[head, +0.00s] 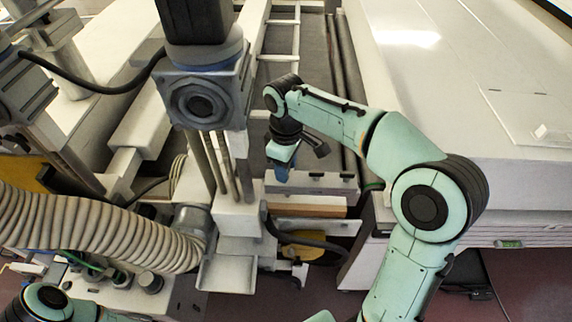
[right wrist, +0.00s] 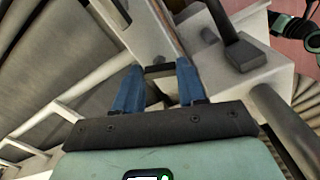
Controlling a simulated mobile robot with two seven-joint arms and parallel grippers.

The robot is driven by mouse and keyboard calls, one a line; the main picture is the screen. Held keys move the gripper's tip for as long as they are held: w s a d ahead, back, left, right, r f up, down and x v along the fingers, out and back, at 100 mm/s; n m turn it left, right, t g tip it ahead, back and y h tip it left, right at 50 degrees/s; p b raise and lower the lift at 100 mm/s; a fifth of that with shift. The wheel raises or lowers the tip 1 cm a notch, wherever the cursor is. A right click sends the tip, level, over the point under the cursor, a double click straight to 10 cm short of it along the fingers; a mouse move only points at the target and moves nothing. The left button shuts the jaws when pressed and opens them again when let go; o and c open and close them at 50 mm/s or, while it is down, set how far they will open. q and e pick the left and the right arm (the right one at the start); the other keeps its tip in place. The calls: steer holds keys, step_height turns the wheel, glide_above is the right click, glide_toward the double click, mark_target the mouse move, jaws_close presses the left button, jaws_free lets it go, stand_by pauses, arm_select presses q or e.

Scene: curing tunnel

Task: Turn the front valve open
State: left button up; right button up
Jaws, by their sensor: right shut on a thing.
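My right gripper (head: 281,174) reaches down from the right arm, beside the pale machine frame in the middle of the head view. In the right wrist view its two blue fingers (right wrist: 158,82) stand apart, with a small dark bar, which I take to be the front valve's handle (right wrist: 158,70), held between their tips. The valve's body cannot be made out clearly, and in the head view the gripper hides the handle. Only a joint of my left arm shows at the lower left of the head view; the left gripper is not in view.
A ribbed hose (head: 95,232) runs along the left. A motor block on a column (head: 205,95) stands just left of my right gripper. A large white housing (head: 480,75) fills the right. In the right wrist view a dark lever (right wrist: 245,53) lies close to the fingers.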

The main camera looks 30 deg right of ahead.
steer(key=n, duration=0.4)
steer(key=shift+r, duration=0.1)
steer(key=shift+n, duration=0.3)
stand_by(0.4)
steer(key=o, duration=1.1)
steer(key=shift+c, duration=0.2)
step_height(320, 180, up, 13)
steer(key=shift+r, duration=0.15)
